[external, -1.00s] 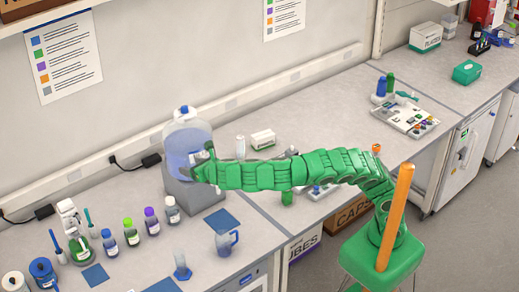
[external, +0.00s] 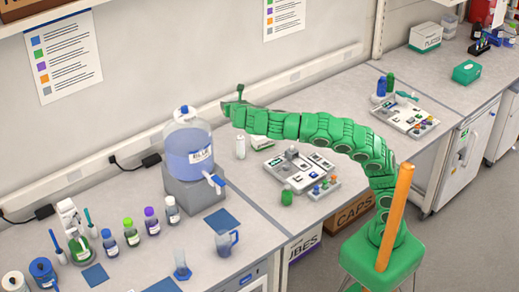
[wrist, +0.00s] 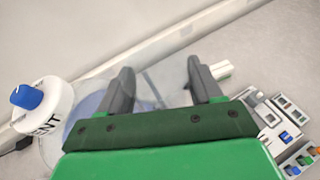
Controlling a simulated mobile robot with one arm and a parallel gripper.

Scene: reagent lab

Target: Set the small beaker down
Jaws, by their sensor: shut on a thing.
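My gripper (external: 236,98) is raised to the upper right of the carboy, near the back wall, apart from the counter. In the wrist view its two dark fingers (wrist: 161,80) stand apart with a faint, see-through shape between them, the small beaker (wrist: 165,84). The clear glass shows poorly, so its rim and contents cannot be made out. In the external view the beaker is not clearly visible. The carboy (external: 188,140) holds blue liquid and stands on a grey block, its blue tap facing front. Its white cap with a blue knob (wrist: 28,96) shows in the wrist view.
A white bottle (external: 240,147) stands near the wall. Blue mats (external: 222,221), a pitcher (external: 227,243), a cylinder (external: 182,267) and several bottles occupy the left counter.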

